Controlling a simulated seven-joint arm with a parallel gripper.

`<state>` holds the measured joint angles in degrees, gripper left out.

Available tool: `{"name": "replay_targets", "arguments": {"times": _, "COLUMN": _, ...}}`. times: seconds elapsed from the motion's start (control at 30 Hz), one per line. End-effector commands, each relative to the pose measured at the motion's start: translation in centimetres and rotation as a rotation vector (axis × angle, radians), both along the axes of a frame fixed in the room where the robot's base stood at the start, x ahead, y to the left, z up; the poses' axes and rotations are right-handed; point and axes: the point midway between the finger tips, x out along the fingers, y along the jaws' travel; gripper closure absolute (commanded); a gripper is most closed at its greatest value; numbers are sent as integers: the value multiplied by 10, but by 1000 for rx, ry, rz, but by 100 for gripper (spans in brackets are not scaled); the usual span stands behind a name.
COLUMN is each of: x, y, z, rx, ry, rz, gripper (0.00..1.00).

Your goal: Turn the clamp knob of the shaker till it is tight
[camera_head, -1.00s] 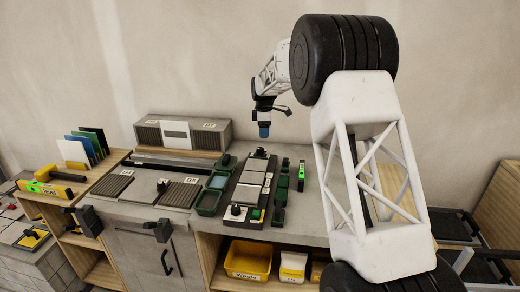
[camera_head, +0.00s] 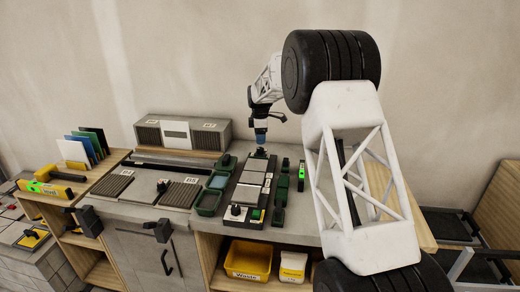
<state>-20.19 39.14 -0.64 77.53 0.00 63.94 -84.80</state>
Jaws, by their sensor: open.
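The shaker (camera_head: 251,179) appears to be the long dark device with pale plates on the worktop, right of the green trays. A small black knob (camera_head: 261,152) stands at its far end. Another black knob (camera_head: 236,210) stands at its near left corner, beside a small green-lit part. I cannot tell from the picture which is the clamp knob. My gripper (camera_head: 261,140) points down with bluish fingertips, open, just above the far knob. Whether it touches the knob is too small to tell. My arm does not cover the shaker.
Green trays (camera_head: 208,201) sit close to the shaker's left side. Dark green blocks and a bright green level (camera_head: 301,170) lie to its right. A grey vented box (camera_head: 181,134) stands behind. A yellow bin (camera_head: 248,260) is on the shelf below. Air above the worktop is clear.

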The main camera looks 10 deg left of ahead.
Motion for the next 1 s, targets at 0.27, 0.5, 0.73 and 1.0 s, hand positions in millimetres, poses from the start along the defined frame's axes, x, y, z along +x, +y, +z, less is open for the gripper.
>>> {"name": "replay_targets", "arguments": {"times": 0.27, "x": -1, "y": 0, "z": -34, "rx": -1, "ry": 2, "rz": 0, "gripper": 42}}
{"name": "replay_targets", "arguments": {"times": 0.5, "x": 0, "y": 0, "z": -55, "rx": -1, "ry": 2, "rz": 0, "gripper": 42}}
{"name": "replay_targets", "arguments": {"times": 0.73, "x": 0, "y": 0, "z": -59, "rx": 0, "ry": 1, "rz": 0, "gripper": 42}}
{"name": "replay_targets", "arguments": {"times": 1.0, "x": 0, "y": 0, "z": -59, "rx": 0, "ry": 1, "rz": 0, "gripper": 57}}
